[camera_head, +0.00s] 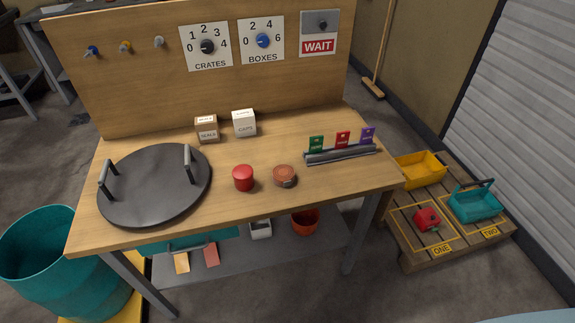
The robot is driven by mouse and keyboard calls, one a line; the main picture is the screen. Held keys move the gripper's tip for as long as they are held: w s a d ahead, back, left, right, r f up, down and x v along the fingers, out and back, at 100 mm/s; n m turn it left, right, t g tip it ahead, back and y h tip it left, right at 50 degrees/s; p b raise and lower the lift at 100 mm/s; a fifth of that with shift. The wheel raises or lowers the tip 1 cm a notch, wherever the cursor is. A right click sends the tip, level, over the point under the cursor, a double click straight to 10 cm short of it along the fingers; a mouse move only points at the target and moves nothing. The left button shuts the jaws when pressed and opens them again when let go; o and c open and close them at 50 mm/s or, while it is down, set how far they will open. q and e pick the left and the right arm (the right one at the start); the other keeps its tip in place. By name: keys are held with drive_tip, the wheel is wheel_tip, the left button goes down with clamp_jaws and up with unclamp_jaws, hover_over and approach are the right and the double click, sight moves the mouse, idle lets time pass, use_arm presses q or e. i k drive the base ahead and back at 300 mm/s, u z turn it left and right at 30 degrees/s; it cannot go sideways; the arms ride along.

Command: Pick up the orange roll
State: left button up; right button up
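A round, flat, orange-brown roll (284,176) lies on the wooden workbench top (225,215), right of the middle and near the front. A red cylindrical thing (243,178) stands just left of it, with a small gap between them. Nothing covers the roll. Neither of my grippers is in the head view.
A dark round lid (155,190) with two handles covers the bench's left side. Two small boxes (207,129) (244,123) stand behind. A grey rack (340,153) with coloured tags is at right. A teal drum (45,250) and a pallet (450,240) flank the bench.

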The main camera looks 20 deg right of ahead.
sight(283, 175)
drive_tip(key=i, duration=0.15)
drive_tip(key=z, duration=0.6)
drive_tip(key=k, duration=1.3)
drive_tip(key=u, duration=0.6)
drive_tip(key=i, duration=1.95)
drive_tip(key=z, duration=0.75)
